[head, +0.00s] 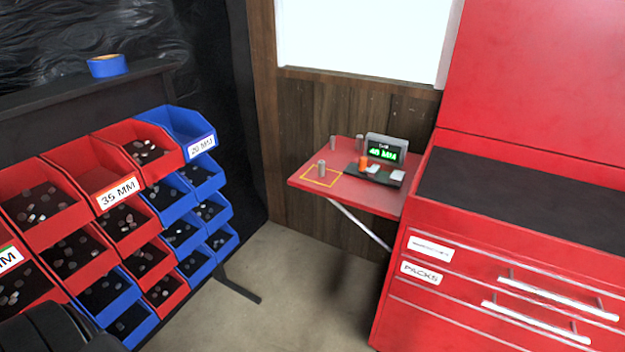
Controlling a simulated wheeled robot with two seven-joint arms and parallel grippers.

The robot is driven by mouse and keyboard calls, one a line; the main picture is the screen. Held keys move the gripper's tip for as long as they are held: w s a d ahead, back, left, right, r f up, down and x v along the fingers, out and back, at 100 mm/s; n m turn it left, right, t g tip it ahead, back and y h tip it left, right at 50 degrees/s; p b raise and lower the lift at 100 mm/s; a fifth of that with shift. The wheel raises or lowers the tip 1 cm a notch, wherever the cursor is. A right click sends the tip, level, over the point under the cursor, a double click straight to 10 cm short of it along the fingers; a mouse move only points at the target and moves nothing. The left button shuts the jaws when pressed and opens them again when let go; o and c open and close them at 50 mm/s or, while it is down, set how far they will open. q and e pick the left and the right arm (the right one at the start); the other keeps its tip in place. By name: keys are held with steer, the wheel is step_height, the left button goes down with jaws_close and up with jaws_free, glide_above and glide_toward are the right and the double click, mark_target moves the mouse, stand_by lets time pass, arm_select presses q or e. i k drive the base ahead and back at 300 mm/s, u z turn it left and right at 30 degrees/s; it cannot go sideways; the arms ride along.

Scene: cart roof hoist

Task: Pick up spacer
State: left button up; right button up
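A small grey cylinder (321,169), which looks like a spacer, stands upright inside a yellow outlined square (320,182) on a red wall shelf (348,196). Another grey cylinder (333,142) stands at the shelf's back left, and a third (360,142) stands beside a grey display unit. An orange cylinder (363,161) stands on a dark mat in front of the display. The green digits on the display (383,153) seem to read 45 or 46 MM. Neither gripper can be made out. A dark rounded shape at the bottom left may be part of my arm.
Red and blue bins with small parts fill a rack at left; labels read 35 MM (118,192) and 20 MM (202,145). Blue tape (108,66) lies on a ledge above. A red tool cabinet (440,290) stands close right of the shelf. Floor (285,285) between is clear.

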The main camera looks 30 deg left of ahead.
mark_target(322, 163)
steer(key=u, duration=0.15)
steer(key=k, duration=0.2)
steer(key=z, duration=0.6)
steer(key=i, duration=0.75)
steer(key=u, duration=0.6)
steer(key=i, duration=0.5)
steer(key=u, duration=0.5)
